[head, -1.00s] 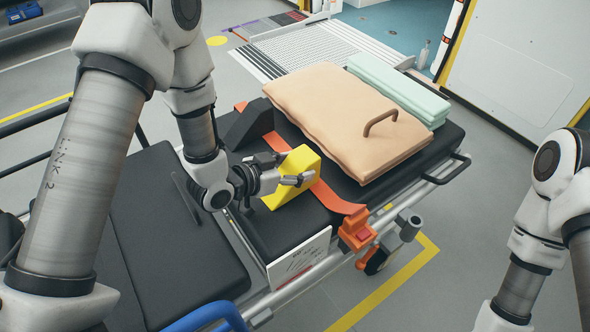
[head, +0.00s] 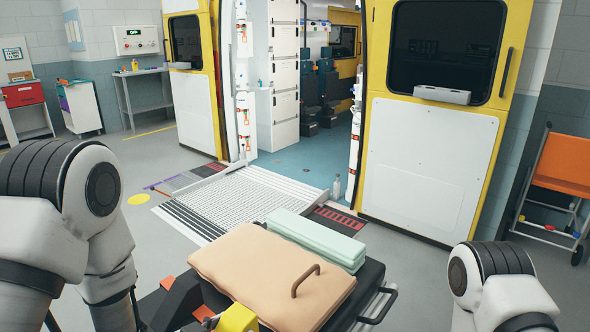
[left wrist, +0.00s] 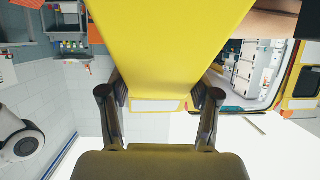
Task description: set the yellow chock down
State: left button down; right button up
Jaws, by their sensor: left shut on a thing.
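The yellow chock (head: 237,319) shows only its top at the bottom edge of the head view, beside the tan blanket on the stretcher. In the left wrist view the chock (left wrist: 170,45) fills the upper middle. My left gripper (left wrist: 160,92) is shut on it, with a finger on each side. The left gripper is out of frame in the head view, where only my left arm shows. My right gripper is out of view too. Whether the chock touches the stretcher is hidden.
The tan blanket (head: 250,268) and folded green cloth (head: 317,240) lie on the stretcher. A black wedge (head: 177,303) is left of the chock. Beyond are the ramp (head: 250,195) and the open yellow vehicle (head: 430,150). An orange chair (head: 565,168) stands far right.

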pick_arm(q)
jog(key=n+y+p, duration=0.1)
jog(key=w+a+n+t+y+p, duration=0.1)
jog(key=p, duration=0.1)
jog(key=shift+a+r+n+y, duration=0.1)
jog(key=shift+r+n+y, duration=0.2)
jog(key=shift+r, duration=0.05)
jog(key=w+a+r+n+t+y, duration=0.1)
jog(key=w+a+r+n+y, duration=0.1)
jog(key=a+n+y, duration=0.2)
jog(key=s+f, duration=0.3)
jog(key=f, duration=0.2)
jog(key=shift+s+a+y, duration=0.4)
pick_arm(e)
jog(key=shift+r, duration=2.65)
